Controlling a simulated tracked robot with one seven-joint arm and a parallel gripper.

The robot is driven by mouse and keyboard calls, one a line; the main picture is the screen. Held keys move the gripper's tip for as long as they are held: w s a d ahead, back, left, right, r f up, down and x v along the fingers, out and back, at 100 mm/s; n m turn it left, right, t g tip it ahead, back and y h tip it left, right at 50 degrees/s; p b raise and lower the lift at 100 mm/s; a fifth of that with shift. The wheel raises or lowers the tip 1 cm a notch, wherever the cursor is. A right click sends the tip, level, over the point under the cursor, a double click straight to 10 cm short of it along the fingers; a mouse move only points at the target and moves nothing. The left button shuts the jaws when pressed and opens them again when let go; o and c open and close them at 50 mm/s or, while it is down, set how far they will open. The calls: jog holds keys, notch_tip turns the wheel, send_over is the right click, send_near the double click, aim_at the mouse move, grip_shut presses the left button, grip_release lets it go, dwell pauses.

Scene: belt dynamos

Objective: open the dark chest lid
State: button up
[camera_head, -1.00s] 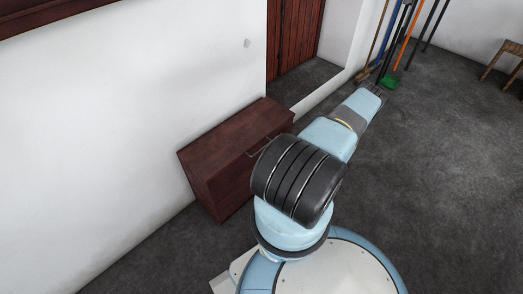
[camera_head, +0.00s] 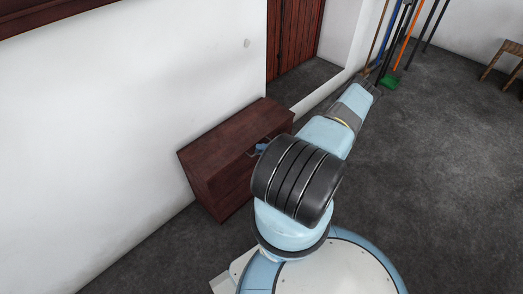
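The dark chest (camera_head: 228,160) is a reddish-brown wooden box against the white wall, left of my arm. Its lid (camera_head: 233,132) lies flat and looks shut. A thin handle is on the chest's front, near the upper edge and partly hidden. A small light blue part, which seems to be the end of my arm with my gripper (camera_head: 258,149), shows at the handle from behind my black arm joint. It is too small and too covered to tell whether the fingers are open or touch the handle.
My arm covers the right part of the chest's front. A dark red door (camera_head: 294,35) stands in a recess behind the chest. Several brooms and a green dustpan (camera_head: 389,82) lean at the back wall. A wooden stool (camera_head: 503,55) is far right. The floor on the right is clear.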

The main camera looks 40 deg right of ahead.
jog(key=shift+c, duration=0.2)
grip_shut()
dwell(0.3)
jog(key=shift+d+r, duration=0.1)
